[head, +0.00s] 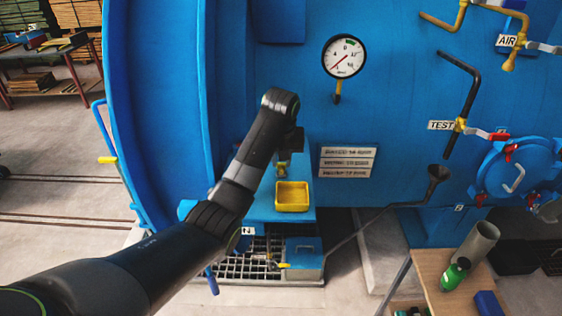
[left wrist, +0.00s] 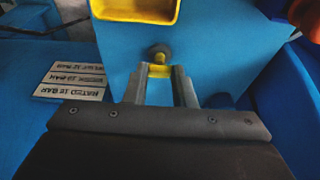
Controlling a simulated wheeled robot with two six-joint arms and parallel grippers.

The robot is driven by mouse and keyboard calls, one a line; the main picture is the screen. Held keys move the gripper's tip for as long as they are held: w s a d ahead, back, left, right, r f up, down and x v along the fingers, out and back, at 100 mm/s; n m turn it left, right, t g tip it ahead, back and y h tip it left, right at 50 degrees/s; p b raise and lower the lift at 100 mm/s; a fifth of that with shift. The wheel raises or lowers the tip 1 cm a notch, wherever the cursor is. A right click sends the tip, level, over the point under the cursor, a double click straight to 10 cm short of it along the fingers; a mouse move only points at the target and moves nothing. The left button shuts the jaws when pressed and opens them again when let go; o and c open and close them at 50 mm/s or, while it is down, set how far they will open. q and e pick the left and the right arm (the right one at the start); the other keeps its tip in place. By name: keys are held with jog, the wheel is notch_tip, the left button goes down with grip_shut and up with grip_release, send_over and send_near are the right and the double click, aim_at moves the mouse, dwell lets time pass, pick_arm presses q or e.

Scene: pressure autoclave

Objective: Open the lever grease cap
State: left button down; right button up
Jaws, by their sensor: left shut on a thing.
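My left gripper (left wrist: 158,74) is shut on a small yellow piece (left wrist: 160,71), which looks like part of the lever grease cap. A round brass-coloured knob (left wrist: 160,52) shows just beyond the fingertips, close to a blue face. I cannot tell how the knob and the yellow piece join. In the head view my left gripper (head: 284,160) points down at the blue bracket, above the yellow tray (head: 292,197). The wrist hides most of the cap there. My right gripper is not in view.
The blue autoclave wall (head: 400,90) carries a pressure gauge (head: 344,56) and a label plate (head: 347,161) right of my arm. A grey-blue box (head: 303,258) stands below the tray. A wooden table (head: 440,275) with a green bottle (head: 455,274) is at the lower right.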

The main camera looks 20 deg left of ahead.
pick_arm(q)
jog(key=shift+w+a+r+g+h, duration=0.15)
jog(key=shift+w+r+g+h, duration=0.2)
jog(key=shift+g, duration=0.4)
jog(key=shift+w+a+r+g+h, duration=0.1)
jog(key=shift+w+g, duration=0.35)
jog(key=shift+g, duration=0.3)
jog(key=shift+w+a+g, duration=0.1)
jog(key=shift+w+g, duration=0.15)
jog(key=shift+g, duration=0.25)
jog(key=c, duration=1.2)
grip_release()
jog(key=shift+r, duration=0.1)
notch_tip(320, 180, up, 17)
jog(key=w, duration=0.2)
jog(key=shift+a, duration=0.25)
